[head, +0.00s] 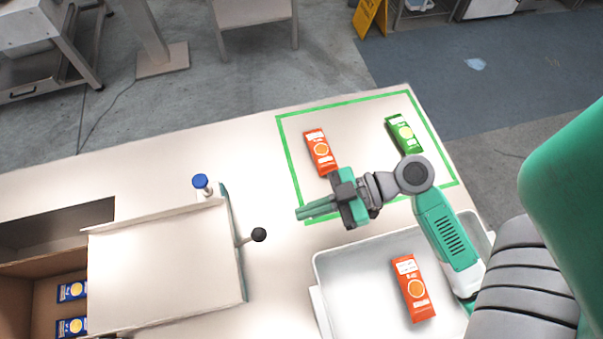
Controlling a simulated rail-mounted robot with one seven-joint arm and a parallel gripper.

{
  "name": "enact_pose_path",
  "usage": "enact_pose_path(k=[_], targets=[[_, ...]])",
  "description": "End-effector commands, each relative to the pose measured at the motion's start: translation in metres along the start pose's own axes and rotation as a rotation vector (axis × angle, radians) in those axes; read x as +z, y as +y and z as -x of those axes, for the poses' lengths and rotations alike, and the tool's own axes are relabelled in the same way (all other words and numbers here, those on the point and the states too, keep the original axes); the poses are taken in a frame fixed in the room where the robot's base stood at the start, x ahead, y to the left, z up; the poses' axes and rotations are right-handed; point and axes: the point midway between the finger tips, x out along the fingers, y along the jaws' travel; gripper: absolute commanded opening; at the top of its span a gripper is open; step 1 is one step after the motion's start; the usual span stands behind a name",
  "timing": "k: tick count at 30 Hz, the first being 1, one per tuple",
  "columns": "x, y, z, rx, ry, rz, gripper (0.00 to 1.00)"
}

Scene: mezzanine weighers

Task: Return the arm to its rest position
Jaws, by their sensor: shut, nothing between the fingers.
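My gripper (316,209) is in the head view, over the near left part of a green-outlined area on the pale table (150,176). Its fingers are together, point left, and hold nothing. My arm comes in from the right and passes above the far edge of a white tray. An orange packet (319,152) lies in the outlined area just beyond my gripper. A green packet (404,134) lies at the far right of that area. Another orange packet (414,288) lies in the white tray (338,262), which is partly hidden by my arm.
A pale weighing machine (165,270) stands left of the tray, with a blue knob (200,181) and a black ball-ended lever (258,235). A cardboard box (40,290) at the lower left holds blue packets (72,291). The table's far left is clear.

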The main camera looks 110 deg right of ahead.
Motion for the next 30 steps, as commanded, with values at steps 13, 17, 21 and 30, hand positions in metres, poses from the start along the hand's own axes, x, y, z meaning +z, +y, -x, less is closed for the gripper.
enact_pose_path(k=[13, 17, 21, 30], targets=[[-0.001, 0.000, 0.000, 0.001, 0.001, 0.000, 0.00], [-0.004, 0.002, -0.007, -0.004, 0.000, 0.004, 0.00], [-0.049, 0.011, -0.089, -0.034, -0.022, 0.038, 0.00], [-0.255, -0.056, -0.250, 0.013, 0.164, 0.130, 0.00]])
